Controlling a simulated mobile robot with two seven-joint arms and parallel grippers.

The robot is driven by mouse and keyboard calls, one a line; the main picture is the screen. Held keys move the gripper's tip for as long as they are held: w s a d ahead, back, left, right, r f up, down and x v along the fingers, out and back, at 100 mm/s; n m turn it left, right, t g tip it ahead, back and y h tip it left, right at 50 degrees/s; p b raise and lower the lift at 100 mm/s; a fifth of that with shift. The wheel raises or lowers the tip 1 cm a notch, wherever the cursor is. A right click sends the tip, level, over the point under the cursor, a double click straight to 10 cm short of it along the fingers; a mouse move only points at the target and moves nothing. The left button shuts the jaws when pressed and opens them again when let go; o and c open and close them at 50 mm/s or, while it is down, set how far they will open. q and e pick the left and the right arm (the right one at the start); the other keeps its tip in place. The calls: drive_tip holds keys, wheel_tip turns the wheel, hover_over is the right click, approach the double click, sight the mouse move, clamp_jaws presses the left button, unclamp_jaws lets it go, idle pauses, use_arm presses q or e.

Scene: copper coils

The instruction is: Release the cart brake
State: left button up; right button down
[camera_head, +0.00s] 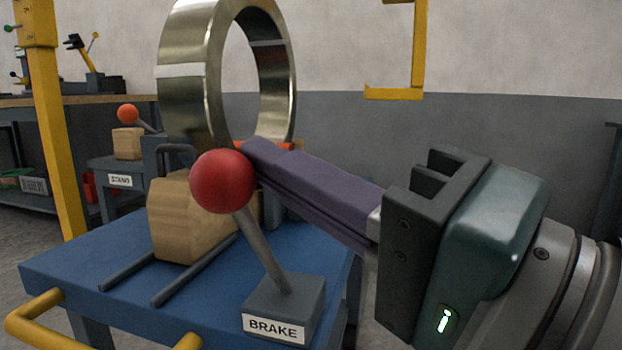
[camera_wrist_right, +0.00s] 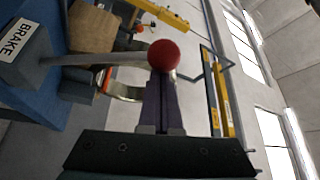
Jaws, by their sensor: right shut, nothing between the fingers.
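The brake lever has a red ball knob (camera_head: 222,181) on a grey rod (camera_head: 263,248). The rod rises from a grey box labelled BRAKE (camera_head: 284,308) on the blue cart's top (camera_head: 200,309) and leans to the left. My right gripper (camera_head: 250,160) comes in from the right with its purple fingers shut and empty. Its tips are right by the knob, partly behind it in the head view. In the right wrist view the knob (camera_wrist_right: 164,55) sits at the tips of the fingers (camera_wrist_right: 160,85); I cannot tell whether they touch. My left gripper is not in view.
A wooden block (camera_head: 178,221) and a large metal ring (camera_head: 183,95) stand behind the lever. Yellow handles (camera_head: 35,313) stick out at the cart's front. A stand labelled STAND (camera_head: 121,180) with an orange knob (camera_head: 128,114) is at the back left, near a yellow post (camera_head: 50,130).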

sight(237, 211)
drive_tip(key=s+f+n+b, duration=0.1)
drive_tip(key=b, duration=0.1)
drive_tip(key=s+a+f+n+y+b, duration=0.1)
drive_tip(key=n+b, duration=0.1)
drive_tip(key=shift+s+f+y, duration=0.3)
use_arm(q)
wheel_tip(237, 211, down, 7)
drive_tip(key=b, duration=0.1)
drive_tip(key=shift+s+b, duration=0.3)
drive_tip(key=shift+b, duration=0.05)
use_arm(e)
drive_tip(key=shift+s+a+f+n, duration=0.1)
drive_tip(key=shift+s+f+n, duration=0.05)
drive_tip(key=shift+s+n, duration=0.4)
drive_tip(key=shift+w+y, duration=0.1)
drive_tip(key=shift+y, duration=0.2)
